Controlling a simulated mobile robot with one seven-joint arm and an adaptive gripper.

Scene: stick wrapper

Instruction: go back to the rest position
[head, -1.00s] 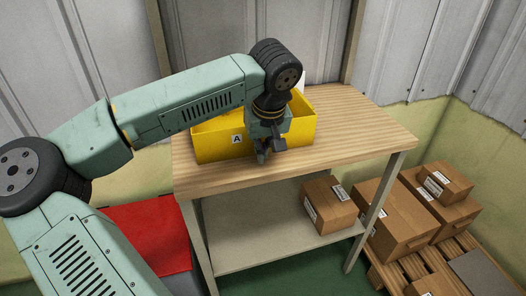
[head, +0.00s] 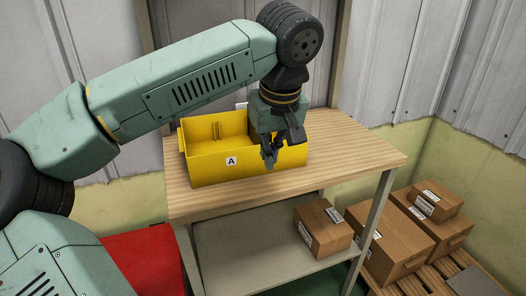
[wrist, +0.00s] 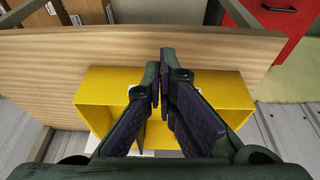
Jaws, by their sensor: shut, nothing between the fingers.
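My gripper (head: 272,158) hangs from my arm in front of the right part of the yellow bin in the head view, fingers pointing down. In the wrist view my gripper (wrist: 160,88) has its two fingertips together with nothing between them. The yellow bin (head: 206,170), with a white label marked A, stands on the wooden table. It also shows in the wrist view (wrist: 215,83), behind the fingers. My arm hides the bin's right rear part in the head view. The part of the bin's inside that shows on the left looks empty.
The wooden tabletop (head: 345,150) is clear to the right of the bin. A cardboard box (head: 322,228) sits on the lower shelf. Several boxes (head: 400,240) stand on a pallet at the right. A red surface (head: 145,262) is at the lower left. Metal walls stand behind.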

